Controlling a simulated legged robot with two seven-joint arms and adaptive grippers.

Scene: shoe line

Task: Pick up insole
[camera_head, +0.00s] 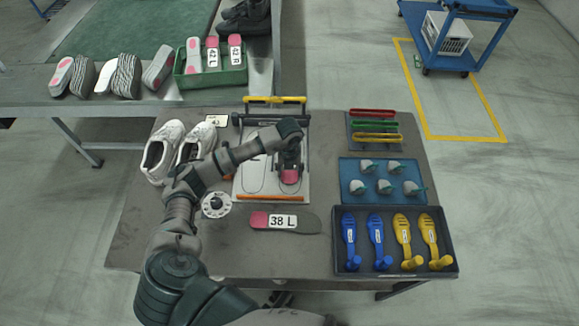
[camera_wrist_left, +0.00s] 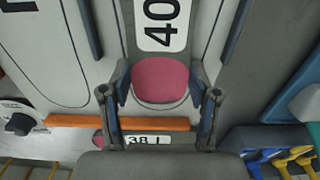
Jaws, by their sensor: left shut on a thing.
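My left gripper (camera_head: 290,172) is over the light fixture plate (camera_head: 250,180) with foot outlines. It is shut on an insole with a pink heel (camera_head: 290,177). In the left wrist view the insole (camera_wrist_left: 160,82) sits between the two fingers, and its white label reads 40; the rest of the label is cut off. The insole lies over the plate's right outline; I cannot tell whether it touches the plate. A second insole (camera_head: 300,221), pink and grey and marked 38 L, lies on the table in front of the plate. My right gripper is not in view.
White shoes (camera_head: 160,152) stand left of the plate. A blue tray (camera_head: 345,190) and a dark tray (camera_head: 450,268) with blue and yellow shoe trees are to the right. An orange bar (camera_head: 270,198) edges the plate. A green bin (camera_head: 240,76) of insoles stands behind.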

